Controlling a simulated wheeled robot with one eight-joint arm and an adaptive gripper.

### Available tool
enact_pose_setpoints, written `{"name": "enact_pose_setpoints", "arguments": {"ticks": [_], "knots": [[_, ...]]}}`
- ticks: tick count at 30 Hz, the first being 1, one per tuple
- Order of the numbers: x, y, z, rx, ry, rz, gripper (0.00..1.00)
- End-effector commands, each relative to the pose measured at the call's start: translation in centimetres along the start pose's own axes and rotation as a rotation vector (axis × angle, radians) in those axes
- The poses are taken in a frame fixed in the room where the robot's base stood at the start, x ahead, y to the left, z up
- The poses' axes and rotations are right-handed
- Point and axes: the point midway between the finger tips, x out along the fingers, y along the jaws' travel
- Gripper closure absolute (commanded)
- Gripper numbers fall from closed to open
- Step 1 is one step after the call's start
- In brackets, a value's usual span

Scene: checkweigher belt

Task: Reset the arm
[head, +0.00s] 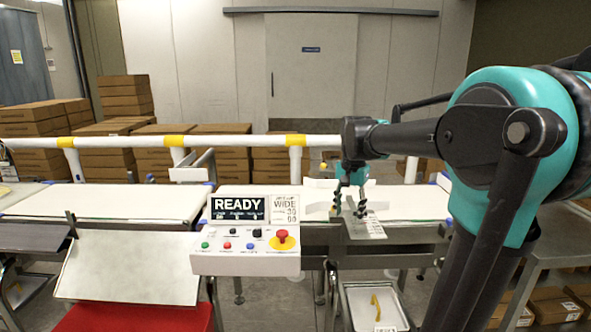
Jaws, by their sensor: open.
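My arm reaches in from the right side of the head view. My gripper (349,207) hangs from its end, pointing down over the belt near the picture's centre right. Its two dark fingers are apart, and I see nothing held between them. The fingertips are close above a metal plate (372,229) beside the white belt; I cannot tell whether they touch it. A small pale printed label lies on that plate just right of the fingers.
A white control box (246,262) with a READY display and a red stop button stands left of the gripper. A white belt (110,201) runs at left. A white rail (240,142) with yellow bands crosses behind. A tray (358,318) with a yellow item sits below.

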Motion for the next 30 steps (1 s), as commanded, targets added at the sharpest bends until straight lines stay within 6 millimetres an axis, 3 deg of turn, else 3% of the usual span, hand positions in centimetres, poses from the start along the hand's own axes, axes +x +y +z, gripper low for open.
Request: {"name": "enact_pose_setpoints", "arguments": {"ticks": [8,15,18,23,30], "knots": [[6.4,4.2,3.3,-0.189,0.073,-0.050,0.50],[14.9,10.8,9.4,-0.465,0.201,-0.091,0.50],[17.4,13.0,11.7,-0.557,0.247,-0.096,0.50],[19.2,14.7,13.5,-0.634,0.286,-0.096,0.50],[19.4,14.9,13.7,-0.647,0.292,-0.095,0.50]]}}
